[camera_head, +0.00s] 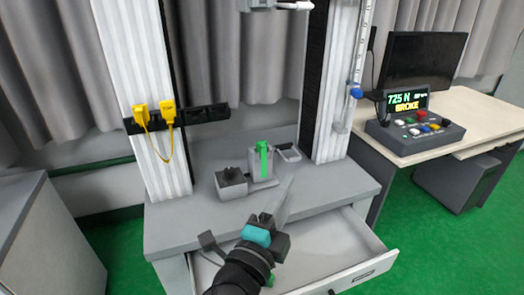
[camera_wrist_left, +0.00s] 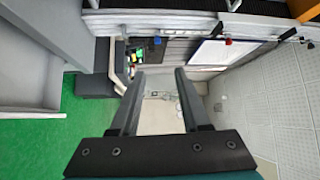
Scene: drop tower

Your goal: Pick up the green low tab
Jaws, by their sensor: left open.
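The green low tab (camera_head: 263,160) stands upright against a grey block on the tower's base, in the middle of the head view. My left gripper (camera_head: 284,196) reaches up from below, in front of the base and to the right of the tab. It is apart from the tab as far as I can tell. In the left wrist view my left gripper (camera_wrist_left: 160,76) is open, with nothing between its fingers. I cannot make out the green tab in that view. My right gripper is not in view.
A dark block with a knob (camera_head: 231,182) sits left of the tab. A metal loop (camera_head: 290,152) is close on its right. An open drawer (camera_head: 340,245) lies under my arm. A console (camera_head: 415,122) reads 725 N BROKE.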

